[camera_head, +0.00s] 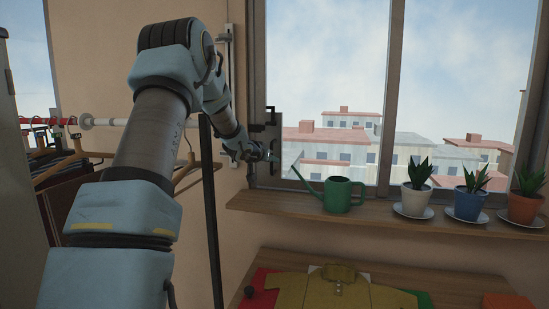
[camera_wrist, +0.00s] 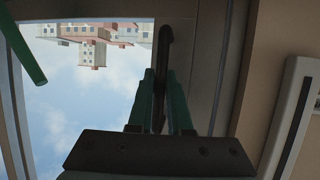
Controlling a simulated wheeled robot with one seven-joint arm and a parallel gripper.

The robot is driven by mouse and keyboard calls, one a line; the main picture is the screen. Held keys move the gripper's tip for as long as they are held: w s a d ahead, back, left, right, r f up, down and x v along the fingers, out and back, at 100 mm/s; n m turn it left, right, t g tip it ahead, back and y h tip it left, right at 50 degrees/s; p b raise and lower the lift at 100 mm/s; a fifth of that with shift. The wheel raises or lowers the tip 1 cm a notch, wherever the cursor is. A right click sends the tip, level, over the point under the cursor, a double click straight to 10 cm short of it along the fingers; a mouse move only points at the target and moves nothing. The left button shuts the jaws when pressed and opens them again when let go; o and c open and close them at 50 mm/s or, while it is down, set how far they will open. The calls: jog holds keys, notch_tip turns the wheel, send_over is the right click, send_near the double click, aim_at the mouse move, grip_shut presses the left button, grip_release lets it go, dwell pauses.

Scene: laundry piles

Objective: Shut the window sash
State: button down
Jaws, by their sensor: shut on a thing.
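The window sash (camera_head: 388,95) has a grey frame and glass, with rooftops and sky behind it. I cannot tell how far it stands open. My gripper (camera_head: 272,157) is at the lower left of the window, beside the frame. In the wrist view, the green fingers of my gripper (camera_wrist: 162,95) are shut on a dark, upright handle (camera_wrist: 165,40) in front of the grey frame (camera_wrist: 205,60). The handle's lower part is hidden between the fingers. My arm hides part of the wall left of the window.
A green watering can (camera_head: 338,194) stands on the wooden sill (camera_head: 290,208), its spout close to my gripper. Several potted plants (camera_head: 416,202) stand further right. Below, a yellow shirt (camera_head: 335,290) lies on a table. A clothes rail (camera_head: 105,121) is at left.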

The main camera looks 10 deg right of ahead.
jog(key=shift+w+a, duration=0.15)
jog(key=shift+a, duration=0.2)
jog(key=c, duration=1.1)
grip_release()
jog(key=shift+f, duration=0.1)
jog(key=shift+o, duration=1.3)
jog(key=shift+d, duration=0.1)
jog(key=b+v, duration=0.2)
jog(key=v, duration=0.9)
jog(key=shift+d, duration=0.15)
